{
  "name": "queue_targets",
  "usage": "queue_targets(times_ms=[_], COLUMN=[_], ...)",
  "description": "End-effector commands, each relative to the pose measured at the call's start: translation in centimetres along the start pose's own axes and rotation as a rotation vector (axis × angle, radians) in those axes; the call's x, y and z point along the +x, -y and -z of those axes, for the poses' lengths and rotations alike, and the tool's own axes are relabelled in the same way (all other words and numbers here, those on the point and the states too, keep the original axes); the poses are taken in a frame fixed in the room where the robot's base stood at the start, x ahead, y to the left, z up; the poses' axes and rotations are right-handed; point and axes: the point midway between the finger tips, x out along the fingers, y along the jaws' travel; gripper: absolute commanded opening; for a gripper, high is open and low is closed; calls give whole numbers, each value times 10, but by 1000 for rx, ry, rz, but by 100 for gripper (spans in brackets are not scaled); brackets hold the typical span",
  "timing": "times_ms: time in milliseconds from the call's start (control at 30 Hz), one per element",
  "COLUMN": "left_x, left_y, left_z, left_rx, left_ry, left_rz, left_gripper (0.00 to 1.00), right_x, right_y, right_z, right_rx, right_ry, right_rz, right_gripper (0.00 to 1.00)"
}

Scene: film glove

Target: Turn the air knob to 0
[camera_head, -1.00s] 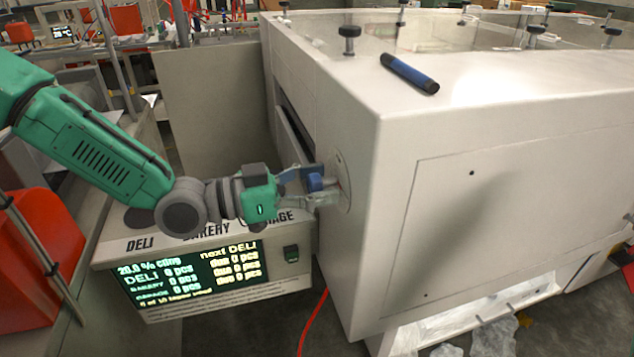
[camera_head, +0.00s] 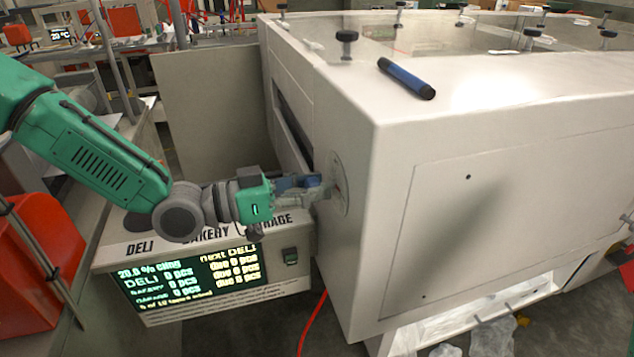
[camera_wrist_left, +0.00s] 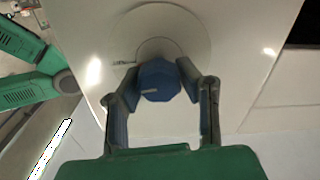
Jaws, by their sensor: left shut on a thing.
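The air knob is a blue faceted knob (camera_wrist_left: 158,80) with a pale pointer line, set on a round pale dial plate (camera_wrist_left: 190,35) on the machine's side. In the left wrist view the line points left and slightly down. My left gripper (camera_head: 318,187) is shut on the knob, with one finger on each side (camera_wrist_left: 158,88). In the head view the fingers largely hide the knob, and the dial plate (camera_head: 342,185) shows as a thin disc. The dial's markings are too small to read. My right gripper is not in view.
The white machine (camera_head: 480,190) fills the right side. A blue marker (camera_head: 406,78) lies on its top near several black thumbscrews. A display box (camera_head: 190,282) labelled DELI and BAKERY stands below my left arm. A red hose (camera_head: 313,325) runs down beside it.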

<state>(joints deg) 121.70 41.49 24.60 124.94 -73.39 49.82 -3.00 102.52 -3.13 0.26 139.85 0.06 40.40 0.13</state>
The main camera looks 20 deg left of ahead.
Motion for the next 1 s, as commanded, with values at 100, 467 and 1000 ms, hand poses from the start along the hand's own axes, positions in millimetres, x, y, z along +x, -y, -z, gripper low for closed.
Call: queue_targets(times_ms=[100, 467, 1000], left_x=[-2, -2, -2], left_y=[2, 3, 5], left_z=[-1, -2, -5], left_rx=[-102, -446, -957], left_ry=[7, 7, 6], left_rz=[5, 7, 9], left_gripper=[1, 1, 1], right_x=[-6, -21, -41], right_y=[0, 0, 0], right_z=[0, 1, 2], right_rx=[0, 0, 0], right_ry=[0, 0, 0], right_rz=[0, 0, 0], right_gripper=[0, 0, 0])
